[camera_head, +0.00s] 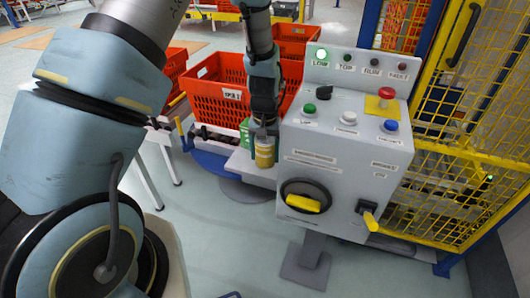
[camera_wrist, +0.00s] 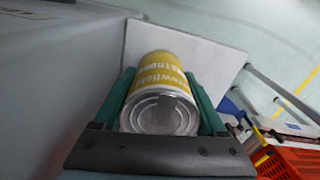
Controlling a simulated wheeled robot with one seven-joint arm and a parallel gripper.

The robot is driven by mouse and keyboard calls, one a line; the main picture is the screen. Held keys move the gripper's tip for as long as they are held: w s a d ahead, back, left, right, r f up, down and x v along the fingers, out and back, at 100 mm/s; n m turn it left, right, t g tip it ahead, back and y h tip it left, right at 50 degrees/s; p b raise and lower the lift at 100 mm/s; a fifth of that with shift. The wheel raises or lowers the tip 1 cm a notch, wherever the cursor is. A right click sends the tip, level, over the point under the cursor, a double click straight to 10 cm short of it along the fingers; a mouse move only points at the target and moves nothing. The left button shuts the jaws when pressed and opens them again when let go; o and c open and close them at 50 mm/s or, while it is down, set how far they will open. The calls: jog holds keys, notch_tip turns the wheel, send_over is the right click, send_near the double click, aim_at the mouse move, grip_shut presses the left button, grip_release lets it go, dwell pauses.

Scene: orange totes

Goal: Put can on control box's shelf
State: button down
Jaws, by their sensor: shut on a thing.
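A yellow can (camera_head: 264,154) with a silver end is held in my gripper (camera_head: 264,140), beside the left side of the grey control box (camera_head: 345,160). In the wrist view the can (camera_wrist: 160,98) sits between the green fingers of my gripper (camera_wrist: 168,95), its silver end facing the camera. The pale shelf (camera_head: 243,166) juts out from the box's left side. In the wrist view the shelf (camera_wrist: 205,50) lies behind the can. The can is over or at the shelf; I cannot tell whether its far end touches it.
Orange totes (camera_head: 215,88) stand behind my gripper on a conveyor. The box's face carries buttons, a yellow-handled knob (camera_head: 303,202) and a lever (camera_head: 368,216). A yellow mesh fence (camera_head: 470,150) closes the right side. Bare shelf surface shows beside the can.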

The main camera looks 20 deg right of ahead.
jog(key=shift+c, duration=1.1)
grip_release()
jog(key=shift+f, duration=0.1)
notch_tip(320, 180, up, 12)
jog(key=b, duration=0.3)
jog(key=w+a+r+n, duration=0.1)
jog(key=a+r, duration=0.1)
jog(key=a, duration=0.6)
jog(key=w+a+r+n, duration=0.1)
jog(key=w+a+n, duration=0.1)
jog(key=a, duration=0.6)
jog(key=s+a+n, duration=0.1)
jog(key=s+a, duration=0.2)
jog(key=a, duration=0.4)
jog(key=s+a+n+t, duration=0.1)
jog(key=s+a, duration=0.1)
jog(key=a, duration=0.5)
jog(key=shift+s+a+r+n+t, duration=0.3)
jog(key=shift+s+r, duration=0.1)
jog(key=shift+r, duration=0.05)
